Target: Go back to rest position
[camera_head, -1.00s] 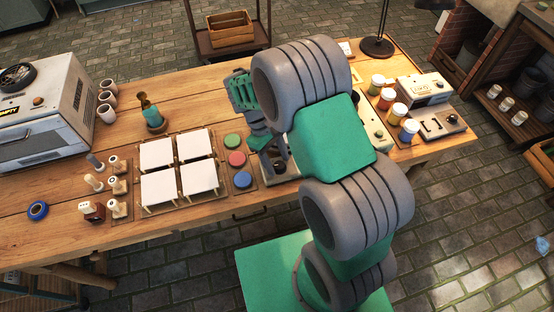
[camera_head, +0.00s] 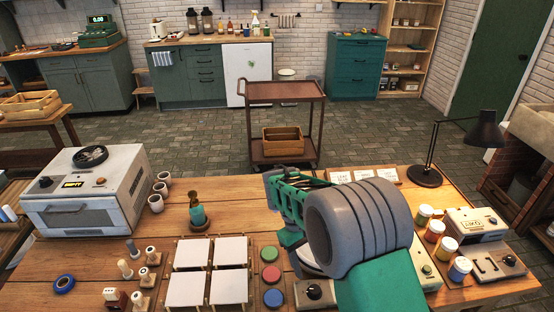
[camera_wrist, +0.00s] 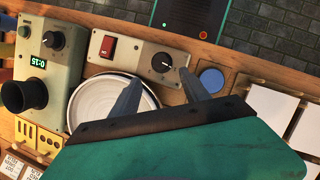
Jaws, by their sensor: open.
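My gripper shows in the wrist view (camera_wrist: 161,80) with its two grey fingers apart and nothing between them. A round white plate or disc (camera_wrist: 92,104) lies below, partly covered by one finger and my gripper body. A control panel with a red switch and a dial (camera_wrist: 140,56) is beside the disc. In the head view my arm rises from the bottom right of centre and holds the gripper above the workbench (camera_head: 235,190). The fingertips cannot be made out there, and most of the disc is hidden behind my arm.
White square tiles (camera_head: 190,289) lie left of the coloured round pads (camera_head: 272,298). A kiln-like box (camera_head: 85,190) stands at the left. Paint jars (camera_head: 435,231) and a lamp (camera_head: 425,176) are at the right. A brown cart (camera_head: 285,92) stands behind the bench, with open floor around it.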

